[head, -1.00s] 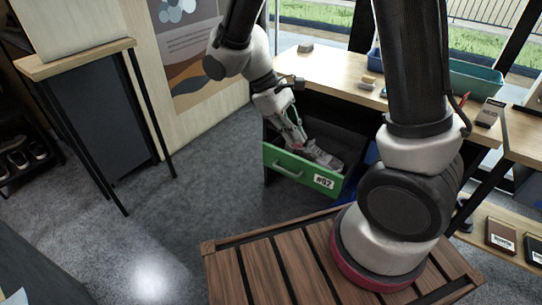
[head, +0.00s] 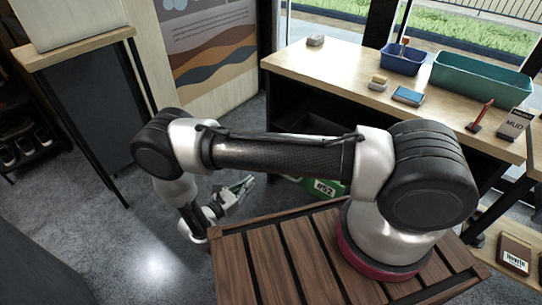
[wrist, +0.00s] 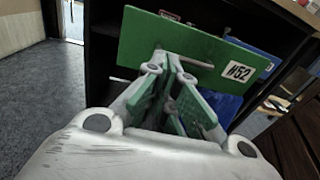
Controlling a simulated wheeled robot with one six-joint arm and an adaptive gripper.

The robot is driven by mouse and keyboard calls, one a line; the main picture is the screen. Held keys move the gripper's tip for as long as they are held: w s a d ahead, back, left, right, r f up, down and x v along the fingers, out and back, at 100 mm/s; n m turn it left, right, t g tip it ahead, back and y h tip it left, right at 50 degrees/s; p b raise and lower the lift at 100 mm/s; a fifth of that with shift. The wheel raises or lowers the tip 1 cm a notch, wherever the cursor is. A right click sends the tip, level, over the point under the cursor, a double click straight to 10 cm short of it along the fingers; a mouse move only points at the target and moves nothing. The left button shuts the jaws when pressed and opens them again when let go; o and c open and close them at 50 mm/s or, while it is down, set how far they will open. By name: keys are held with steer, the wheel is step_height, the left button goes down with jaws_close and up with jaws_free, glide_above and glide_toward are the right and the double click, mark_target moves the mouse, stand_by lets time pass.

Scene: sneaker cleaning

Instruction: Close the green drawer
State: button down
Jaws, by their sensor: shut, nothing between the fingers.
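The green drawer (head: 325,187) is under the wooden counter, with a white number label on its front. In the head view my arm hides most of it. In the wrist view its green front (wrist: 140,42) fills the upper middle, tilted in the picture, with a pale bar handle. My gripper (head: 246,184) is in front of the drawer, low over the floor. Its fingers are shut and empty. In the wrist view the fingertips (wrist: 172,62) point at the front near the handle; I cannot tell whether they touch. How far the drawer stands out is hard to judge.
The counter (head: 345,75) holds a blue bin (head: 403,60), a teal bin (head: 480,78), brushes and a box (head: 515,124). My arm passes over a slatted wooden surface (head: 265,265). A dark side table (head: 90,105) stands left. Floor left of the gripper is clear.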

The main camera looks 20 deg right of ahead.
steer(key=w+d+r+t, duration=0.1)
steer(key=w+d, duration=0.8)
steer(key=d, duration=0.1)
steer(key=shift+w+d, duration=0.15)
steer(key=shift+r, duration=0.1)
